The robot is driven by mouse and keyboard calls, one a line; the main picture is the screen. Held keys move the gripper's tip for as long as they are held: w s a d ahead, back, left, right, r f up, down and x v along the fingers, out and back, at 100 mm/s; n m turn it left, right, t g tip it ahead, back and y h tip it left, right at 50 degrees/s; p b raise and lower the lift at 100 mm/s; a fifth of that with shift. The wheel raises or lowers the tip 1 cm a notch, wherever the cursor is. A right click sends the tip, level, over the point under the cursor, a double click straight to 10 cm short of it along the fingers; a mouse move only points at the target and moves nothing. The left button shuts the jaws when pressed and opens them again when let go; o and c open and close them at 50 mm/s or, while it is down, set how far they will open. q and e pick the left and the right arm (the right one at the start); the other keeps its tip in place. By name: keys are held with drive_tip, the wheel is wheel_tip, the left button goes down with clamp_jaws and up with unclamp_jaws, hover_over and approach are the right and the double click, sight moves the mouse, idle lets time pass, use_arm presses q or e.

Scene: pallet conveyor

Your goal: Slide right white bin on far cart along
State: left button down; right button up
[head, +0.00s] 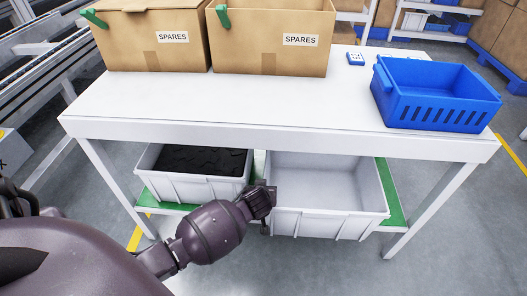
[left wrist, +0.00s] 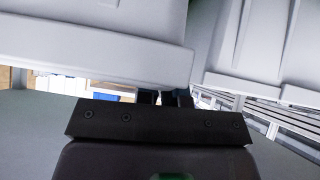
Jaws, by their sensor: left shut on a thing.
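The right white bin (head: 320,224) is empty and stands on the green lower shelf (head: 396,205) of the white cart (head: 270,127). My left gripper (head: 265,201) reaches in from the left and is shut on this bin's near left edge, beside the gap between the two bins. The fingertips are mostly hidden by the wrist in the head view. In the left wrist view, the dark gripper (left wrist: 168,97) sits close between two pale bin walls. My right gripper is not in view.
A second white bin (head: 196,190) with dark contents stands just left on the same shelf. On the cart top are two SPARES cartons (head: 152,45) (head: 265,50) and a blue crate (head: 437,108). Cart legs (head: 430,212) bound the shelf. A little shelf shows at the right.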

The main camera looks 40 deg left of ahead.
use_arm(q)
drive_tip(key=c, duration=1.2)
unclamp_jaws()
drive_tip(key=shift+o, duration=0.2)
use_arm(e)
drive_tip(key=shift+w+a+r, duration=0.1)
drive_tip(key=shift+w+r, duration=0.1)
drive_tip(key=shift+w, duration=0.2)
use_arm(q)
drive_tip(key=shift+s+r, duration=0.1)
drive_tip(key=shift+r, duration=0.1)
drive_tip(key=p+v, duration=0.2)
drive_tip(key=v, duration=0.2)
drive_tip(key=shift+r, duration=0.2)
drive_tip(key=p+v, duration=0.2)
drive_tip(key=v, duration=0.4)
drive_tip(key=shift+s+d, duration=0.15)
drive_tip(key=shift+s, duration=0.05)
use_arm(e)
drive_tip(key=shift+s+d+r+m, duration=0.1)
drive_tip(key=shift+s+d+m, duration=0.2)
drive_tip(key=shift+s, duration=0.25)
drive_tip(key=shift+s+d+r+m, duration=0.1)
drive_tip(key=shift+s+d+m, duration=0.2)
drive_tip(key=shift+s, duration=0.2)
